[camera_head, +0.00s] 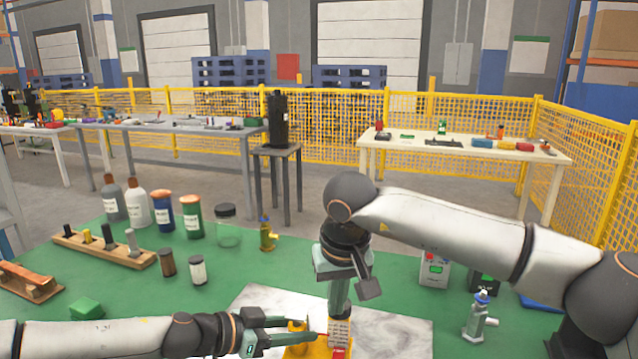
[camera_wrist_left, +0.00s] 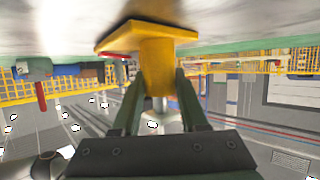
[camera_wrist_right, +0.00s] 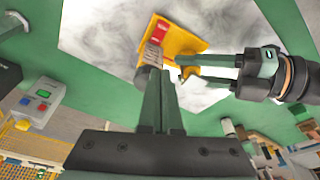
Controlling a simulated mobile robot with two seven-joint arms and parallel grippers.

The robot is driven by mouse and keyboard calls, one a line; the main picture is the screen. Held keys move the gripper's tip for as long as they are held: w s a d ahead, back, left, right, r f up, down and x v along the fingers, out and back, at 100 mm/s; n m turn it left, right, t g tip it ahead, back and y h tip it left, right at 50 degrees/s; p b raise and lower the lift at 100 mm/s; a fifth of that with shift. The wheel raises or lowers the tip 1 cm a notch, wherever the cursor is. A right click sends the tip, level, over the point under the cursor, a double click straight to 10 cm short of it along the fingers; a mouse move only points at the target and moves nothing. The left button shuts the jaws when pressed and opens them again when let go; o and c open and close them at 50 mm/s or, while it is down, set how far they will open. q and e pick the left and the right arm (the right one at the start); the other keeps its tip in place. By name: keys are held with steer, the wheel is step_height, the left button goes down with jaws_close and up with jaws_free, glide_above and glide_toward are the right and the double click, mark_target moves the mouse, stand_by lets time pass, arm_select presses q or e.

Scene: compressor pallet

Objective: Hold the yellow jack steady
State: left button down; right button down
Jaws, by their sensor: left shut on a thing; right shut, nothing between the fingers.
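The yellow jack (camera_head: 303,351) stands on a grey-white marble plate at the bottom of the head view. Its yellow cylinder and flat base show upside down in the left wrist view (camera_wrist_left: 157,65). My left gripper (camera_head: 315,335) comes in from the left, shut on the cylinder with one finger on each side. My right gripper (camera_head: 340,312) points down above the jack, shut and empty. In the right wrist view its fingertips (camera_wrist_right: 158,75) are by a grey ribbed cylinder (camera_wrist_right: 150,56) on the jack, beside a red patch (camera_wrist_right: 160,29). I cannot tell whether they touch.
The marble plate (camera_head: 255,297) lies on the green table (camera_head: 130,285). Bottles, jars and a wooden rack (camera_head: 102,250) stand at the left. A green block (camera_head: 86,308) lies front left.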

arm_select(q)
steer(key=shift+w+a+f, duration=0.15)
steer(key=shift+a, duration=0.05)
arm_select(e)
step_height(320, 180, up, 4)
steer(key=shift+r, duration=0.1)
arm_select(q)
steer(key=shift+c, duration=1.8)
jaws_free()
